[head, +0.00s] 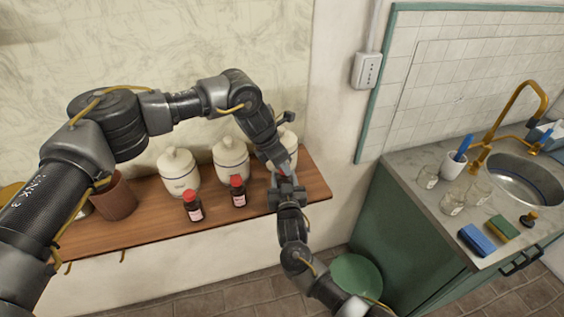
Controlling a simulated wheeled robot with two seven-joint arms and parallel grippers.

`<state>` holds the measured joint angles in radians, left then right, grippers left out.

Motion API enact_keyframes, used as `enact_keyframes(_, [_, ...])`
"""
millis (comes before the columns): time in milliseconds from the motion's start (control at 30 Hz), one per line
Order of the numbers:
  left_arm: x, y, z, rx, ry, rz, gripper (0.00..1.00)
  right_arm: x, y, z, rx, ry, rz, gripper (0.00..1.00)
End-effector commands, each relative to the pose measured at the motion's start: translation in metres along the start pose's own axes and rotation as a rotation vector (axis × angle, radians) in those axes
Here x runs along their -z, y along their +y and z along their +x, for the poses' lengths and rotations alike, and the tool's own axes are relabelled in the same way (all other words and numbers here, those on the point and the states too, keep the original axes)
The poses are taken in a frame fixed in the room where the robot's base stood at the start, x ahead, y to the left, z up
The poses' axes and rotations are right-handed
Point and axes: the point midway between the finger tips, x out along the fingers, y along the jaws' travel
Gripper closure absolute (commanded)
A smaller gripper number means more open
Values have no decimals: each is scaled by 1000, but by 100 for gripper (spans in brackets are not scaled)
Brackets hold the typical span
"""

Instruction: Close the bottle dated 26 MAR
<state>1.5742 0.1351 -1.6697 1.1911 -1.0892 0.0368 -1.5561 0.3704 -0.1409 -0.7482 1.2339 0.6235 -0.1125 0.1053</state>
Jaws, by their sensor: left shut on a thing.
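Two small dark bottles with red caps stand on the wooden shelf (140,222): a left bottle (194,208) and a middle bottle (238,193). Both have pale labels, too small to read a date. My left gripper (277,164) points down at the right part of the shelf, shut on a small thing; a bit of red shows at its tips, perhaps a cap. My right gripper (287,188) comes up from below, just under the left one. Its fingers overlap the spot, and any bottle between the two grippers is hidden. I cannot tell whether it is open or shut.
White lidded jars (179,174) (231,160) stand behind the bottles; a third (288,140) is partly behind my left gripper. A brown pot (115,195) stands left. At right, a counter (420,205) holds glass jars, sponges and a sink. A green round stool (356,275) stands below.

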Motion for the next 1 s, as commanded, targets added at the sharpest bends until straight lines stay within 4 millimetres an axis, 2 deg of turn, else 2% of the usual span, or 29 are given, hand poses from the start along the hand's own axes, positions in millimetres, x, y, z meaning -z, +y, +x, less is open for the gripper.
enact_keyframes(167, [0,2,0,35,6,87,92,-1,0,0,0,-1,0,100])
enact_keyframes(400, [-2,5,4,230,12,563,92,-1,0,0,0,-1,-1,100])
enact_keyframes(600, [-4,7,6,351,-2,875,92,0,0,0,1,0,-1,100])
enact_keyframes(800, [-5,8,4,419,-2,1030,92,0,-2,0,4,1,0,100])
enact_keyframes(1000, [-5,7,2,435,-2,1054,92,0,-2,0,4,1,0,100])
